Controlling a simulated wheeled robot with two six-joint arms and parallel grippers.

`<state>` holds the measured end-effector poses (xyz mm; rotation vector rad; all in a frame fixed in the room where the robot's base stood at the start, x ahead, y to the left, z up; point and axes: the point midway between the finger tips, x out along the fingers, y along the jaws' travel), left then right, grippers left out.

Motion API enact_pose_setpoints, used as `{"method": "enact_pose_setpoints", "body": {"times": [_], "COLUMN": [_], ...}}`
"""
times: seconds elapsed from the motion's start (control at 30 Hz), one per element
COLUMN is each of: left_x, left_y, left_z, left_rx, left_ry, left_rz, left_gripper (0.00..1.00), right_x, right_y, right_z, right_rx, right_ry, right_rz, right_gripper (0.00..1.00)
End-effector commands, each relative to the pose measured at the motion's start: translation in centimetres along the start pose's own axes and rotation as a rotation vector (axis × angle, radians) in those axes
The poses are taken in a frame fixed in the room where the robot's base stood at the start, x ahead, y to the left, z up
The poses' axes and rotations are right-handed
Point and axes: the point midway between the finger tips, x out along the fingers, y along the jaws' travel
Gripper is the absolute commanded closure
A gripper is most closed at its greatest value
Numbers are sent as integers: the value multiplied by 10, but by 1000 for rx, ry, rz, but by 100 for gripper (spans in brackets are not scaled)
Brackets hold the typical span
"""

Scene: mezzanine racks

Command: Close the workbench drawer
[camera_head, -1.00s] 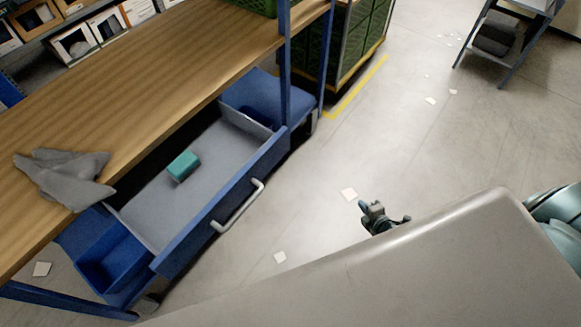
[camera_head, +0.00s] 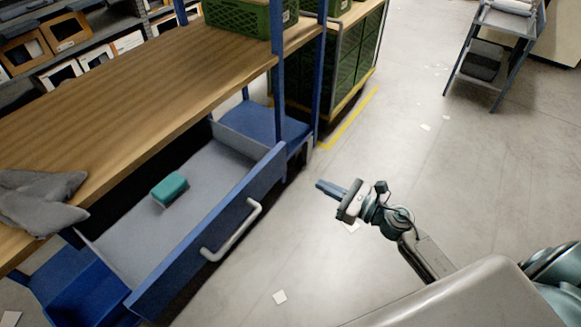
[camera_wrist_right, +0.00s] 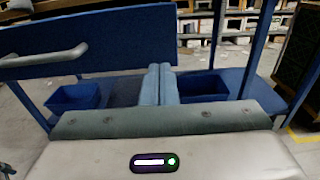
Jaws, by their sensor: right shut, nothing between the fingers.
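The workbench drawer (camera_head: 207,233) is pulled out below the wooden top, with a blue front and a pale handle (camera_head: 231,231). A teal block (camera_head: 170,188) lies inside it on the grey drawer floor. My right gripper (camera_head: 321,187) is shut and empty, above the floor to the right of the drawer front and apart from it. In the right wrist view, the shut fingers (camera_wrist_right: 159,84) point toward the bench, and the blue drawer front (camera_wrist_right: 110,38) with its handle (camera_wrist_right: 43,59) shows at upper left. My left gripper is not in view.
The workbench top (camera_head: 150,85) carries a grey cloth (camera_head: 42,200) and a green crate (camera_head: 243,14). A blue upright (camera_head: 278,75) stands near the drawer's far end. A rolling cart (camera_head: 490,55) stands at the far right. The floor right of the drawer is mostly clear, with scattered paper scraps.

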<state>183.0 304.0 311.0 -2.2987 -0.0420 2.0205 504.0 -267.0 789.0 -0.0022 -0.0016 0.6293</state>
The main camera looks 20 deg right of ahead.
Motion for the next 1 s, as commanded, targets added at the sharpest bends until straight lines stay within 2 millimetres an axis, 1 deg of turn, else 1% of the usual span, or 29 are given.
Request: {"method": "enact_pose_setpoints", "body": {"times": [0.07,0.3,0.53,0.63,0.73,0.83,1.0], "left_x": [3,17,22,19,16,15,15], "left_y": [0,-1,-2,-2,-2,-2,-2], "left_z": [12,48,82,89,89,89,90], "left_rx": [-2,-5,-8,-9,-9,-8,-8], "left_ry": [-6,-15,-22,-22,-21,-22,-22], "left_rz": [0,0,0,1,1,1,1], "left_gripper": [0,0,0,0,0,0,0], "right_x": [11,44,78,94,104,110,112], "right_y": [-1,0,0,0,0,-1,0], "right_z": [4,3,3,3,2,0,-1], "right_rx": [2,4,5,4,4,4,3], "right_ry": [-4,-3,-1,-1,0,0,1], "right_rz": [-2,-3,-2,-1,-2,-2,-1], "right_gripper": [100,100,100,100,100,100,100]}}
